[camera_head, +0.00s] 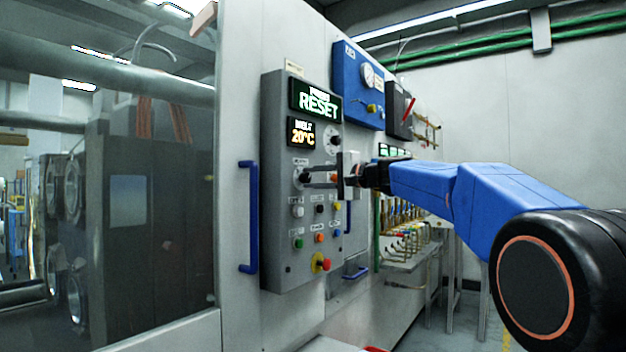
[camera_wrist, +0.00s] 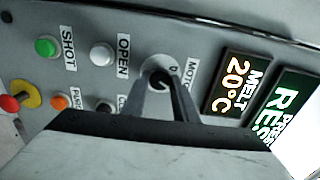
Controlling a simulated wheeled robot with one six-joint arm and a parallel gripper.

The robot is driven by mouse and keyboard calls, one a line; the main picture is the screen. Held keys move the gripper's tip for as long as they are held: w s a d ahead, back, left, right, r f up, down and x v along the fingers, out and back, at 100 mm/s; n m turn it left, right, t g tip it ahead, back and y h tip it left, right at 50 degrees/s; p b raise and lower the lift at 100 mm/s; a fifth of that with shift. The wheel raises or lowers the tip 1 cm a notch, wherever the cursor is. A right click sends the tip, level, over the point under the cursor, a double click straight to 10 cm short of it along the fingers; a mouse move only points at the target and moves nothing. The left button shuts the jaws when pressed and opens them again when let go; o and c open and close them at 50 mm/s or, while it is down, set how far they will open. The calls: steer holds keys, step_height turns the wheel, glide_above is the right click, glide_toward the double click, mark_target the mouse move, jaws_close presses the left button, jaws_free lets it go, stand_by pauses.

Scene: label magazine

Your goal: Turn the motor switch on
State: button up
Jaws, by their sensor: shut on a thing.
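The motor switch (camera_wrist: 159,79) is a dark rotary knob on a round pale plate, labelled "MOTOR", on the grey control panel (camera_head: 280,268). My gripper (camera_head: 306,178) reaches the panel from the right in the head view, its fingers at the knob. In the wrist view my gripper (camera_wrist: 160,84) has its two fingers closed around the knob, one on each side. The fingers cover part of the knob, and I cannot tell clearly which way it points.
A green "RESET" display (camera_head: 318,102) and an orange "MELT 20°C" display (camera_head: 302,134) sit above the switch. White, green and orange buttons and a red emergency knob (camera_head: 321,262) lie below. A blue door handle (camera_head: 249,217) stands left of the panel.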

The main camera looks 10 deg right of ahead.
steer(key=shift+m, duration=0.6)
steer(key=shift+f, duration=0.1)
steer(key=o, duration=1.1)
steer(key=shift+d, duration=0.1)
steer(key=shift+c, duration=0.2)
steer(key=v, duration=1.7)
steer(key=shift+d, duration=0.15)
steer(key=shift+s+f, duration=0.1)
